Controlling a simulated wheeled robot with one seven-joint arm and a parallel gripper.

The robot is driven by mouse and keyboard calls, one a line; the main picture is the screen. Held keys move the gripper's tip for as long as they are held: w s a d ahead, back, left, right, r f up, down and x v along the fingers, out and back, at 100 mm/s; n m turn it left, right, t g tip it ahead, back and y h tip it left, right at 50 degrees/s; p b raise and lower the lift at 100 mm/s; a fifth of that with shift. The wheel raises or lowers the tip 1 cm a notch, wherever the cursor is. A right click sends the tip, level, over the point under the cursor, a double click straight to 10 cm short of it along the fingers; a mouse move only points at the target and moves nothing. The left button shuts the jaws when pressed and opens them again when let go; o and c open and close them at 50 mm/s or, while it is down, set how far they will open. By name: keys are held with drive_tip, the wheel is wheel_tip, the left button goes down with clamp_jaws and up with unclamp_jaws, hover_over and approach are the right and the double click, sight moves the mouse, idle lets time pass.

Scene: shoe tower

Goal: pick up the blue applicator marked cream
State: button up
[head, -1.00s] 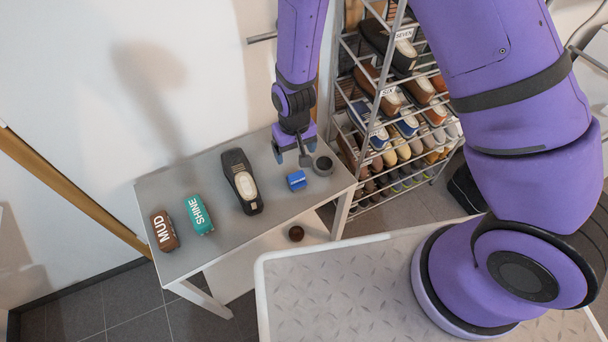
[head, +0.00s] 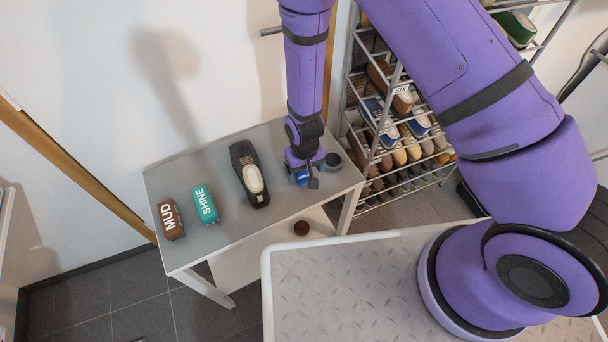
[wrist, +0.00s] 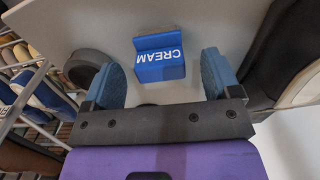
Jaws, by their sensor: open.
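The blue applicator (head: 302,178) sits on the grey table near its right end, partly hidden behind my gripper in the head view. In the wrist view the blue applicator (wrist: 160,66) shows the white word CREAM and a raised back edge. My gripper (head: 304,180) points down close over it. In the wrist view my gripper (wrist: 162,78) is open, with one blue-grey finger on each side of the applicator's line. A visible gap separates each finger from the block in that view, and nothing is held.
A grey round cup (head: 333,162) stands close right of the applicator. A black shoe (head: 249,175) lies to its left, then the teal SHINE block (head: 205,204) and brown MUD block (head: 170,220). A shoe rack (head: 353,110) stands beyond the table's right end.

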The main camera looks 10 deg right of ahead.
sight(305, 171)
drive_tip(key=shift+f, duration=1.7)
drive_tip(key=c, duration=1.1)
drive_tip(key=shift+r, duration=0.1)
